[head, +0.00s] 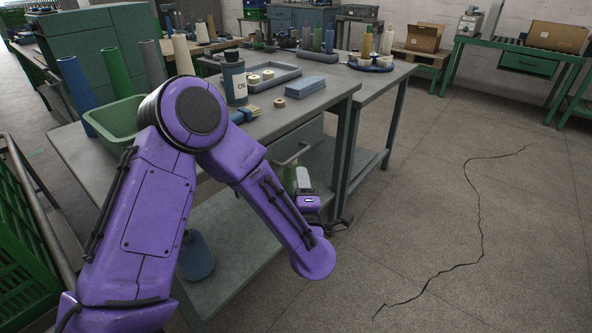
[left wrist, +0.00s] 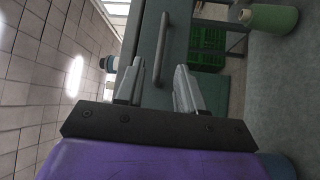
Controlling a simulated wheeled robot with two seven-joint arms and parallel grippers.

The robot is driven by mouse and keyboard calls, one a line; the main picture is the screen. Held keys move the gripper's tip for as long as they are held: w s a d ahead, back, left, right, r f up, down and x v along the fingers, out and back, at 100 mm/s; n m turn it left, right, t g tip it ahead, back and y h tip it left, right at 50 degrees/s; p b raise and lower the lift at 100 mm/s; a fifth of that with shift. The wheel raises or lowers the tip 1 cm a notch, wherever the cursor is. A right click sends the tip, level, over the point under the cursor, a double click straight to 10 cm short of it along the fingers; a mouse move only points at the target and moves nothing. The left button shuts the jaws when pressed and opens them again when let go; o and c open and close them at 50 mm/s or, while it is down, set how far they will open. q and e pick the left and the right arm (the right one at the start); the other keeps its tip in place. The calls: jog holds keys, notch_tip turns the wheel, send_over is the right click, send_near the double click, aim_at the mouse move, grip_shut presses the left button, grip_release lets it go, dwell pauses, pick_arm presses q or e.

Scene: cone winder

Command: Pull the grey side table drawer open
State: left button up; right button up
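The grey side table (head: 330,100) stands in the middle of the head view. Its drawer (head: 303,138) sits under the tabletop and looks shut, with a bar handle (head: 292,155) on its front. My left gripper (head: 303,180) is just below the handle in that view, partly hidden by my purple forearm. In the left wrist view the drawer front (left wrist: 178,45) and handle (left wrist: 161,50) lie ahead. The left gripper (left wrist: 158,85) is open, and the handle lines up between its two fingers. I cannot tell whether they touch it. My right gripper is not in view.
A green bin (head: 115,125) stands at the left. The floor (head: 430,210) to the right is clear, with a long crack.

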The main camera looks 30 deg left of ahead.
pick_arm(q)
jog(key=x, duration=0.8)
jog(key=shift+w+a, duration=0.15)
jog(key=shift+a, duration=0.15)
grip_shut()
